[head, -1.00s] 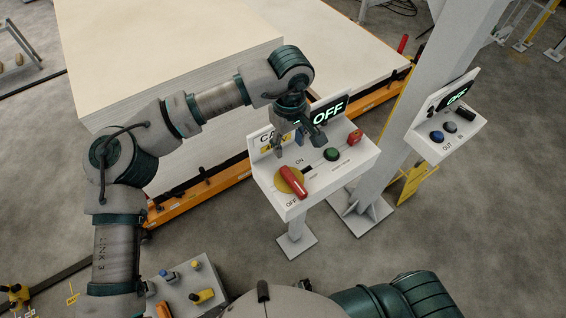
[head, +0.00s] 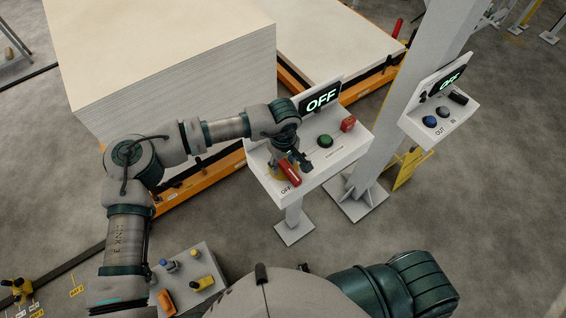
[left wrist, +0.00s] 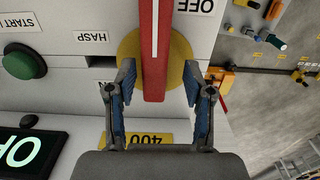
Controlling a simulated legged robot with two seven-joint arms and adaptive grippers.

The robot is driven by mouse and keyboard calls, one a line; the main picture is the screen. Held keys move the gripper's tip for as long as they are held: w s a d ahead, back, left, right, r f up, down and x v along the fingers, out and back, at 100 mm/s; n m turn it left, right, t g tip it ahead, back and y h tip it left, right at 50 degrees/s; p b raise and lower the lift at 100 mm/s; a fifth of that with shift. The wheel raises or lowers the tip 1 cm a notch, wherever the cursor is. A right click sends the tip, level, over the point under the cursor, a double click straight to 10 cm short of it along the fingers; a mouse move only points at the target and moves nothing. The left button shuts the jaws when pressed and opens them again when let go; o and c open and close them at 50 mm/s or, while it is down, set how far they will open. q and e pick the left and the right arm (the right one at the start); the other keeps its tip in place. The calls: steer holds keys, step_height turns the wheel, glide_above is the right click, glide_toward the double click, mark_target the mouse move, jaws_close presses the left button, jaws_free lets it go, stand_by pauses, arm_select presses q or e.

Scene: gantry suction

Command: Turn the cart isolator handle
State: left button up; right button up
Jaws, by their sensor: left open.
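The isolator handle is a red bar (head: 290,173) with a white stripe on a yellow round plate, at the front left of a white control box (head: 325,165). Its outer end lies by the OFF label. In the left wrist view the red handle (left wrist: 155,45) runs up the picture across the yellow plate (left wrist: 182,62). My left gripper (head: 293,160) is over the handle. In the left wrist view its two blue-padded fingers (left wrist: 158,75) are open, one on each side of the handle, with visible gaps. My right gripper is not in view.
The box has a green button (head: 325,141), a red button (head: 348,124) and a display (head: 321,98) reading OFF. A grey post (head: 410,95) with a second panel (head: 440,115) stands to the right. Stacked pale boards (head: 160,60) lie behind my left arm.

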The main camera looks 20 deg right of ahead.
arm_select(q)
steer(key=shift+d+f, duration=0.55)
steer(key=shift+f, duration=0.05)
steer(key=shift+d, duration=0.2)
steer(key=shift+a, duration=0.3)
steer(key=c, duration=0.4)
steer(key=shift+a, duration=0.2)
steer(key=c, duration=0.4)
steer(key=shift+a, duration=0.1)
jaws_close()
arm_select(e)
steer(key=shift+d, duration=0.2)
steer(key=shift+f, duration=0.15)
